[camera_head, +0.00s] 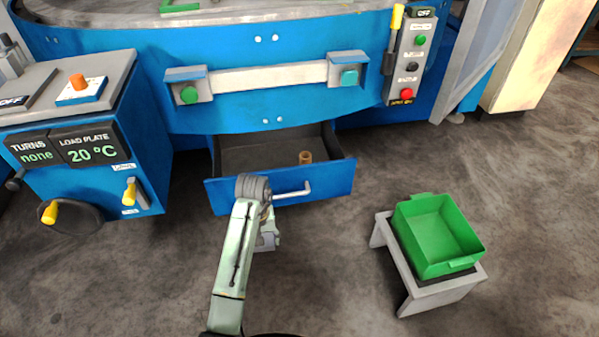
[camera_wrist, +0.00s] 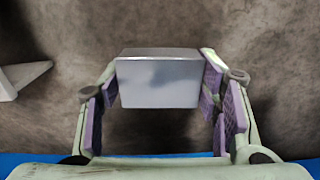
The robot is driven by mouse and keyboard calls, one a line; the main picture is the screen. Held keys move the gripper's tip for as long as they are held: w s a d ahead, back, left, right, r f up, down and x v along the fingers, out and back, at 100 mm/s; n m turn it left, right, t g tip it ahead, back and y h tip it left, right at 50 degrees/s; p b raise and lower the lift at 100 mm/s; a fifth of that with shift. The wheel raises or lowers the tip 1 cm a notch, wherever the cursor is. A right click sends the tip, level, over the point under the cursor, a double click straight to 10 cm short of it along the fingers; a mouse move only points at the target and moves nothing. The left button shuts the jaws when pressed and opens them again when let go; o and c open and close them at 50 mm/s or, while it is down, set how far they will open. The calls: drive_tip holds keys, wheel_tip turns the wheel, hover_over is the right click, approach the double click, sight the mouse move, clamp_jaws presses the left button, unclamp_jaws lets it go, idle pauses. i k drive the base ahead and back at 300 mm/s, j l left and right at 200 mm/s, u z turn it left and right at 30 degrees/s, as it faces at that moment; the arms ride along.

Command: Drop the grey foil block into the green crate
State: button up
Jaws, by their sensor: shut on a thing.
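The grey foil block (camera_wrist: 158,82) is a smooth, shiny box in the wrist view. My gripper (camera_wrist: 160,98) is shut on it, with purple finger pads at its left and right sides. In the head view my gripper (camera_head: 268,241) hangs over the floor in front of the open drawer, mostly hidden by my arm, and the block cannot be made out clearly there. The green crate (camera_head: 416,248) is to the right of my gripper, well apart from it. The crate looks empty and sits upright on a low grey stand (camera_head: 441,290).
A blue drawer (camera_head: 333,184) with a bar handle (camera_head: 293,191) is open just behind my gripper. A small brown cylinder (camera_head: 305,157) is inside it. A control cabinet (camera_head: 110,185) stands at left. The floor (camera_head: 335,260) between my gripper and the stand is clear.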

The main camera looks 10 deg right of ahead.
sight(434, 245)
drive_tip(key=z, duration=0.9)
drive_tip(key=i+j+z, duration=0.15)
drive_tip(key=z, duration=0.2)
drive_tip(key=i+j+z, duration=0.2)
drive_tip(key=z, duration=0.2)
